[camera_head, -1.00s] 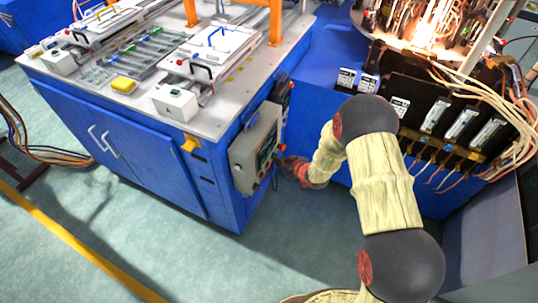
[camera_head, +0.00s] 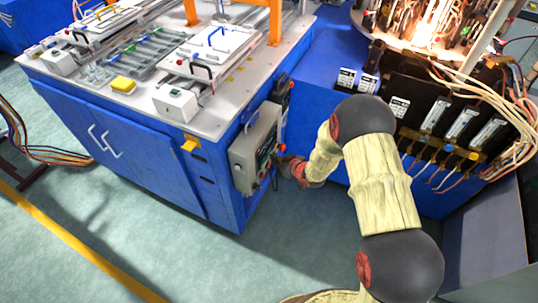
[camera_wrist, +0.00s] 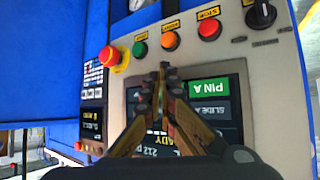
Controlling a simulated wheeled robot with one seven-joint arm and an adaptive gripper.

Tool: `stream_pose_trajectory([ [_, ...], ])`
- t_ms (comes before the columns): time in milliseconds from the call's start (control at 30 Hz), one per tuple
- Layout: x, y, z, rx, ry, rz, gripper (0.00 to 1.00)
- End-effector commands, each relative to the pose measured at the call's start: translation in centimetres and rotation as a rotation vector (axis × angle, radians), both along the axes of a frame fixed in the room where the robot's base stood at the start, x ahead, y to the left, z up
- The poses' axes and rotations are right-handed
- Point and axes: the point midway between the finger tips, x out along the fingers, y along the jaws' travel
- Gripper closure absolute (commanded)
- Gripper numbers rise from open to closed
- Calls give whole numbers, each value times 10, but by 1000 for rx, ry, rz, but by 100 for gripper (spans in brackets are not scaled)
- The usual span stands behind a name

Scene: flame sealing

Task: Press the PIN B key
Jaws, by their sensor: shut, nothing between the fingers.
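The grey control box (camera_head: 256,150) hangs on the side of the blue cabinet in the head view. In the wrist view its panel (camera_wrist: 283,85) fills the middle, with a dark touch screen. A green key marked PIN A (camera_wrist: 209,87) shows on the screen, with a dark SLIDE A key (camera_wrist: 208,111) below it. No key marked PIN B can be read; my gripper covers the middle of the screen. My gripper (camera_wrist: 163,72) is shut and empty, its tips in front of the screen's upper edge. Contact cannot be told. In the head view my gripper (camera_head: 279,161) is beside the box.
A red emergency button (camera_wrist: 110,56) and green (camera_wrist: 139,49), orange (camera_wrist: 170,41) and red (camera_wrist: 209,29) push buttons line the panel above the screen. A black knob (camera_wrist: 261,14) sits at the upper right. A keypad unit (camera_wrist: 93,98) is at left.

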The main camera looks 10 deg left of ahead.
Motion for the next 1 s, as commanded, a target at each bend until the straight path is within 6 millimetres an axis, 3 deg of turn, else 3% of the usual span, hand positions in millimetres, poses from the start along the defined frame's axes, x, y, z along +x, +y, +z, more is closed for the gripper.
stream_pose_trajectory([
  [733, 2, 5, 0, 0, 0, 0, 100],
  [1000, -1, -5, 1, 0, 0, -1, 100],
])
